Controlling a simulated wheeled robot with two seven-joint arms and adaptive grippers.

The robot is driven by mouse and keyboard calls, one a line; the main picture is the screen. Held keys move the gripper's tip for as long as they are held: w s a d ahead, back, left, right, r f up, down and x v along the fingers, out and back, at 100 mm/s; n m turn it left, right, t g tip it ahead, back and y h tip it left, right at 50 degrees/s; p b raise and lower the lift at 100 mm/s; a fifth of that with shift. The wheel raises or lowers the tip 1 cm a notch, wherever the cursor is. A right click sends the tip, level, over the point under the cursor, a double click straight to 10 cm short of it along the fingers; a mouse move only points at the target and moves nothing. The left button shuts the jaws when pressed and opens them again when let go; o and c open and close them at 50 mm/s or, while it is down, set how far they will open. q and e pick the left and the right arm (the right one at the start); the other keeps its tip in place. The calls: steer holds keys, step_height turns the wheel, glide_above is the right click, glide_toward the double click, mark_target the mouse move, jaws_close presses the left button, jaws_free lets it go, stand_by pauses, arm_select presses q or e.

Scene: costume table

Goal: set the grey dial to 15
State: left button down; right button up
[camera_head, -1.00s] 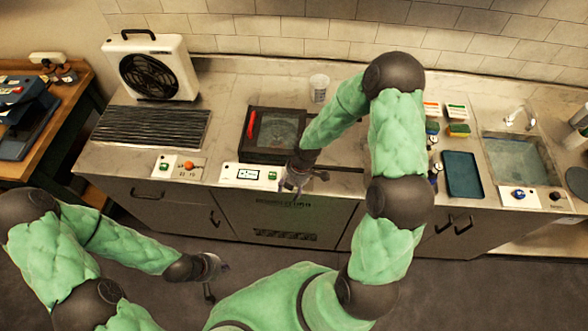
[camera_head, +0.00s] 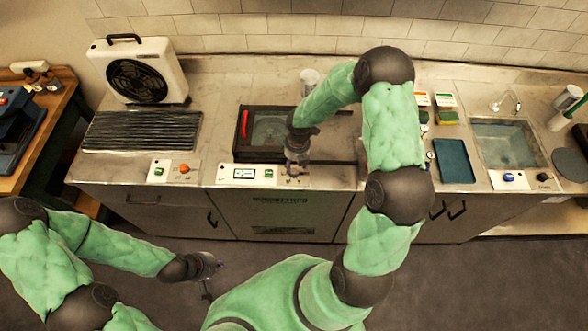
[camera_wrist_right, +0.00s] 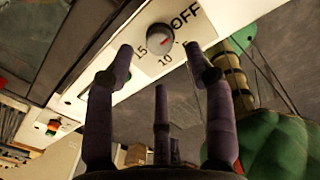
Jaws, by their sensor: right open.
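The grey dial (camera_wrist_right: 160,38) is on a white panel in the right wrist view, with OFF, 5, 10 and 15 printed around it. A short red mark shows on its face; which label it points at is hard to tell. My right gripper (camera_wrist_right: 158,62) is open, its fingers spread just below the dial and apart from it. In the head view my right gripper (camera_head: 295,168) is at the counter's front panel and hides the dial. My left gripper (camera_head: 209,280) hangs low over the floor at left; its fingers are too small to read.
The panel (camera_head: 228,176) also carries a small display and a green switch (camera_head: 268,174). Behind it is a dark-framed appliance with a red handle (camera_head: 244,124). A clear cup (camera_head: 309,77) stands behind my right arm.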

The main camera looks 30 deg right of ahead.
mark_target(294, 171)
steer(key=shift+w+a+f, duration=0.1)
steer(key=shift+f, duration=2.4)
steer(key=shift+b, duration=0.3)
jaws_close()
